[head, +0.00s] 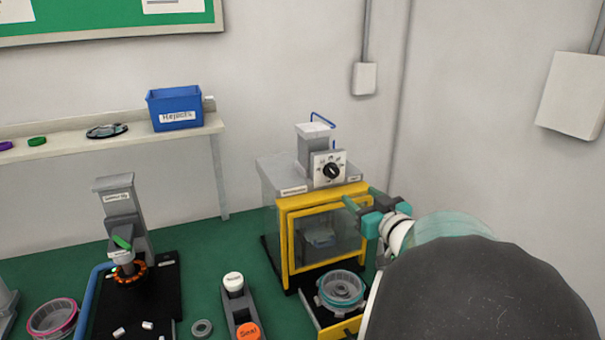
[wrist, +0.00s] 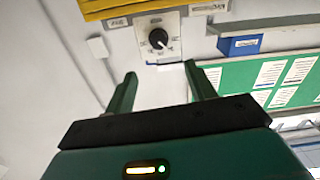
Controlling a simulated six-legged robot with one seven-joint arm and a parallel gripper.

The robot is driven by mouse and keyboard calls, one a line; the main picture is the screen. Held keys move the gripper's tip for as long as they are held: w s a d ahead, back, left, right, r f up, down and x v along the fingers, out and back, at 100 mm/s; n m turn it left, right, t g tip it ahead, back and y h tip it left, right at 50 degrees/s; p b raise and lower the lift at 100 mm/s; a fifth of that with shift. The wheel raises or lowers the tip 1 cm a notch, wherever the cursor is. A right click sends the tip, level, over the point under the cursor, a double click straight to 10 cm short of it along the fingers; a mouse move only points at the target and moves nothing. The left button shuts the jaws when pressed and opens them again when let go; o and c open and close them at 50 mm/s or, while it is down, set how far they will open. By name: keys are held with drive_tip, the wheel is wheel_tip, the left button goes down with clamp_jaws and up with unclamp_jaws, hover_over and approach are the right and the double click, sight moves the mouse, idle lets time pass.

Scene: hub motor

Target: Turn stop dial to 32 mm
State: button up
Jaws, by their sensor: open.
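The stop dial (head: 331,170) is a black knob with a white pointer on a white square plate. It sits on the front of a grey block on top of the yellow-framed machine (head: 283,240). In the wrist view the dial (wrist: 158,38) appears beyond the fingertips, upside down. The scale marks are too small to read. My gripper (head: 360,199) is in front of the machine, right of and below the dial in the head view. In the wrist view its two green fingers (wrist: 161,73) are apart with nothing between them, and they do not touch the dial.
A motor part (head: 342,289) sits on the drawer at the machine's front. A grey press (head: 124,225) and a button box (head: 240,305) stand to the left on the green bench. A blue Rejects bin (head: 175,108) is on the wall shelf. Space around the dial's front looks clear.

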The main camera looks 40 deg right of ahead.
sight(334, 172)
drive_tip(key=x, duration=1.3)
drive_tip(key=shift+w+d+f, duration=0.1)
drive_tip(key=shift+c, duration=0.4)
drive_tip(key=c, duration=0.9)
